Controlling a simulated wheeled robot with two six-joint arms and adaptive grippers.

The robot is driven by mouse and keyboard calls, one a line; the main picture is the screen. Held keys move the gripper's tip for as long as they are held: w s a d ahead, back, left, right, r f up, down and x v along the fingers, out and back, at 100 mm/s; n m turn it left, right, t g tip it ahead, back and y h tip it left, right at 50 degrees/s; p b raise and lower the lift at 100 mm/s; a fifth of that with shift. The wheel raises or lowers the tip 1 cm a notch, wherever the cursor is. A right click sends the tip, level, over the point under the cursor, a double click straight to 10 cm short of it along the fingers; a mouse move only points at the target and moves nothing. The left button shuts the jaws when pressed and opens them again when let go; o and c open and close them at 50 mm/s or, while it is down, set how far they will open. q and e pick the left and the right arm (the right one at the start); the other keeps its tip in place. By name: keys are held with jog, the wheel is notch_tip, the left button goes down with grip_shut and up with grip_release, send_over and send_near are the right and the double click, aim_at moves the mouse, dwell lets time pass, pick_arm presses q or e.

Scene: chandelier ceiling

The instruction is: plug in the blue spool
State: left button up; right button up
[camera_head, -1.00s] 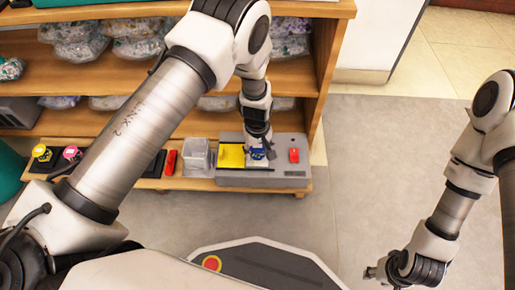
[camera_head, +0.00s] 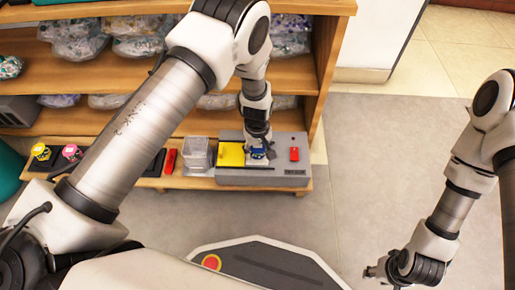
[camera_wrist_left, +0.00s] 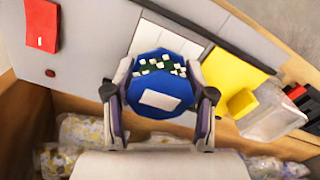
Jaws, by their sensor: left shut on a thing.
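The blue spool (camera_wrist_left: 160,72) shows large in the left wrist view, with a white label and a patterned dark green and white band. My left gripper (camera_wrist_left: 160,105) is shut on it, one finger on each side. In the head view the left gripper (camera_head: 258,150) and the blue spool (camera_head: 258,154) are small, over the grey box (camera_head: 262,178) beside its yellow panel (camera_head: 231,154). A white area (camera_wrist_left: 172,41) lies behind the spool. Whether the spool touches it I cannot tell. My right gripper (camera_head: 375,272) is at the lower right, far from the shelf; its fingers are too small to read.
A red piece (camera_head: 294,154) is on the grey box's right. A clear container (camera_head: 197,154) and a red object (camera_head: 170,162) stand left of it. A yellow spool (camera_head: 41,152) and a pink spool (camera_head: 71,152) are farther left. Wooden shelves (camera_head: 160,73) rise behind. Floor at right is clear.

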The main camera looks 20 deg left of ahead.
pick_arm(q)
jog(key=shift+f, duration=0.15)
jog(key=o, duration=1.6)
notch_tip(320, 180, up, 8)
jog(key=p, duration=0.7)
jog(key=shift+f, duration=0.15)
jog(key=shift+f, duration=0.1)
